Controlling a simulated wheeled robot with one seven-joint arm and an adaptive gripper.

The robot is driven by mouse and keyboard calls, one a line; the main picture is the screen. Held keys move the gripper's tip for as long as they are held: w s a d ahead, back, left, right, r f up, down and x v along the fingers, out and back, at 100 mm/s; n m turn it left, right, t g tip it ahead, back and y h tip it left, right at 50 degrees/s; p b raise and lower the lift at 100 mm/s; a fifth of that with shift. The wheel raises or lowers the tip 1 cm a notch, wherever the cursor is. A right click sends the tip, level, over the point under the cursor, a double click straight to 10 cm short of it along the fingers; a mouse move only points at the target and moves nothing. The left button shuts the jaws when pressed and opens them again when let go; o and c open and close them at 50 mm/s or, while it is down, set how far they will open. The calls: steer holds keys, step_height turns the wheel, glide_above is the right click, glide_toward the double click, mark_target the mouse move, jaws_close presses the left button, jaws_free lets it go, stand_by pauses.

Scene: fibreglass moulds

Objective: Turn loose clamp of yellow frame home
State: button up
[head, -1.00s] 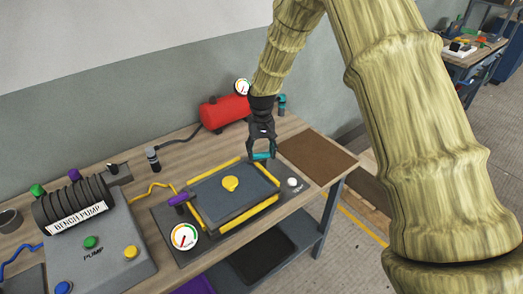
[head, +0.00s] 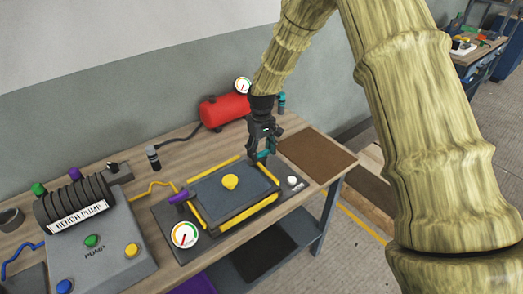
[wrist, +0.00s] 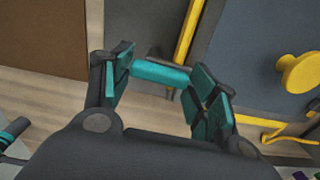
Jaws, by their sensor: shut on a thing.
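The yellow frame (head: 250,213) lies around a grey mould panel with a yellow knob (head: 230,181) on the bench. My gripper (head: 264,150) points down at the frame's far right corner. Its teal-padded fingers stand either side of a teal bar in the wrist view (wrist: 160,72), which I take to be the loose clamp's handle; they are shut on it. The bar lies across the gap, near the end of a yellow strip (wrist: 188,28). The clamp's base is mostly hidden. A purple clamp handle (head: 179,198) is at the frame's left side.
A dial gauge (head: 185,235) and a white knob (head: 292,181) sit on the mould's dark base. The bench pump (head: 92,254) stands left. A red tank (head: 224,109) and a teal-topped fitting (head: 282,103) are behind my gripper. A brown mat (head: 315,156) lies flat at right.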

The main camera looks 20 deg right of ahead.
steer(key=o, duration=1)
step_height(320, 180, up, 12)
steer(key=shift+r, duration=0.1)
